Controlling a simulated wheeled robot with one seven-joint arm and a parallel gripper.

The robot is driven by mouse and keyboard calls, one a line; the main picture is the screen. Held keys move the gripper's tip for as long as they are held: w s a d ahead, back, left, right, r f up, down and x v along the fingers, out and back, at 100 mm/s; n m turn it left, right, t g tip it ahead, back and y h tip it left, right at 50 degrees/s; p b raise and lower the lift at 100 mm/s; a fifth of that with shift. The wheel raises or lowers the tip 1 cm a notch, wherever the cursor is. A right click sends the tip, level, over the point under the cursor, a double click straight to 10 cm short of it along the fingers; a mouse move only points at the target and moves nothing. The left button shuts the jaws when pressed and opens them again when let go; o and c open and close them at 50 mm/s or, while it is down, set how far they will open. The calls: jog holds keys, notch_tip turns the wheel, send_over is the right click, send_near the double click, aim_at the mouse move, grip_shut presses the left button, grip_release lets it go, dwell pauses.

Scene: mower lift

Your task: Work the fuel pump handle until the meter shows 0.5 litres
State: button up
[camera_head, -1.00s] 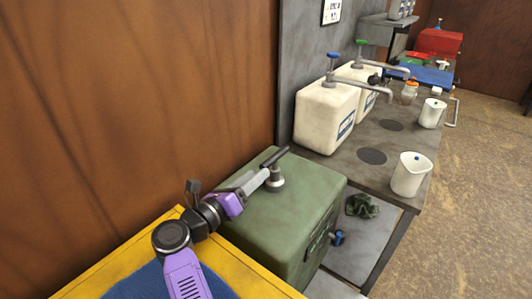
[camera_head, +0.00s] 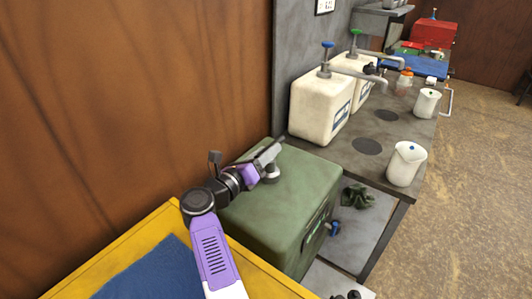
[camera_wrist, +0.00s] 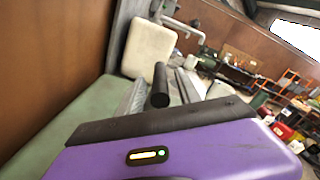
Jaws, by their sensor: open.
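The green fuel tank (camera_head: 292,185) stands beside the brown wall. A round metal fitting (camera_head: 270,174) sits on its top. My gripper (camera_head: 267,154) is open just above this fitting. The black handle grip (camera_wrist: 160,86) shows end-on in the wrist view, between or just in front of my grey fingers; contact cannot be told. In the head view my gripper largely hides the handle. A dark panel (camera_head: 314,226) is on the tank's front side, seen at a steep angle; no meter reading can be made out.
A yellow-edged surface with a blue mat (camera_head: 155,272) lies in front of the tank. Behind it, a grey bench (camera_head: 350,143) carries white pump containers (camera_head: 318,108) and white jugs (camera_head: 406,165). A dark green cloth (camera_head: 357,196) and a blue-handled fitting (camera_head: 335,228) are lower right.

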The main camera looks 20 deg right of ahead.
grip_shut()
jog(key=shift+d, duration=0.1)
